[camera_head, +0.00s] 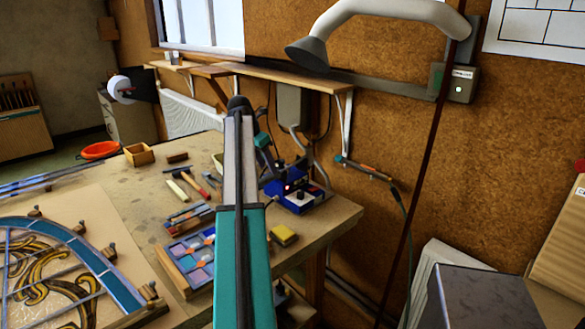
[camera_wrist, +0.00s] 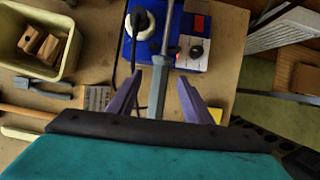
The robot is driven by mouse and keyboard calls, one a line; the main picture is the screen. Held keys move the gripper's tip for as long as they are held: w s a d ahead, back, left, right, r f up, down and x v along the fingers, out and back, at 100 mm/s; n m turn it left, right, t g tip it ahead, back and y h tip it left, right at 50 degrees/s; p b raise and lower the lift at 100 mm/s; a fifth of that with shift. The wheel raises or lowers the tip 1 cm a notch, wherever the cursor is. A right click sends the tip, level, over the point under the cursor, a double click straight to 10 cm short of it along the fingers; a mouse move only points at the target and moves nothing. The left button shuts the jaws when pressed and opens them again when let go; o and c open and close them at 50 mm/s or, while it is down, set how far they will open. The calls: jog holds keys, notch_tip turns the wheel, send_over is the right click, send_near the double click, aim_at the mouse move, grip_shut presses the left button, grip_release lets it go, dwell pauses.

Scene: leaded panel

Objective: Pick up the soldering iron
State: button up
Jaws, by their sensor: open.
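My gripper (camera_wrist: 159,77) shows in the wrist view with its two purple fingers apart, over the front edge of the blue soldering station (camera_wrist: 185,52). A narrow grey shaft (camera_wrist: 155,105) runs between the fingers without visible contact; I cannot tell whether it is the soldering iron. In the head view, the blue station (camera_head: 298,197) stands near the right end of the bench, and my arm hides part of the area. A slim tool with a dark cable (camera_head: 365,168) shows near the wall to its right; I cannot tell if it is the iron.
The bench (camera_head: 335,215) holds a leaded panel (camera_head: 60,265) at left, a tray of coloured glass (camera_head: 190,265) and a yellow block (camera_head: 284,235). A bin with wooden blocks (camera_wrist: 65,65) is left of my gripper in the wrist view. A shelf (camera_head: 260,73) and lamp hood (camera_head: 307,54) are above.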

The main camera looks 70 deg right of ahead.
aim_at(272, 176)
jog(key=shift+x, duration=0.9)
jog(key=shift+f, duration=0.1)
jog(key=shift+p+x, duration=1)
jog(key=shift+x, duration=1.5)
grip_shut()
